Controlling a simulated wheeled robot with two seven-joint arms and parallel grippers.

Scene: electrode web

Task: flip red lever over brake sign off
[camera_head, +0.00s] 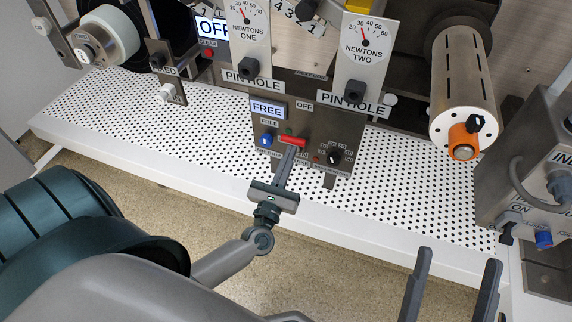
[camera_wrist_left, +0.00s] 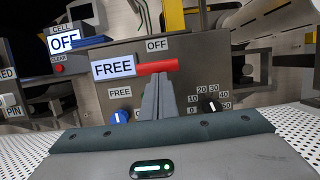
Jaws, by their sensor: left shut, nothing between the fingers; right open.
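The red lever (camera_head: 292,141) is on a grey control panel (camera_head: 318,125) and points right in the head view. In the left wrist view the red lever (camera_wrist_left: 158,67) lies nearly level, just right of a lit FREE sign (camera_wrist_left: 114,67) and below an OFF label (camera_wrist_left: 158,45). The FREE sign (camera_head: 267,108) also shows in the head view. My left gripper (camera_head: 290,150) is shut and empty, its fingertips at the lever's underside; I cannot tell if they touch. My right gripper (camera_head: 453,262) is open and empty, in front of the table's front edge. I see no sign reading brake.
A blue knob (camera_head: 266,140) and a black knob (camera_head: 334,157) flank the lever on the panel. Two newton gauges (camera_head: 365,45) stand above. A metal roller with an orange end (camera_head: 463,142) is at right. The perforated white tabletop (camera_head: 215,128) is mostly bare.

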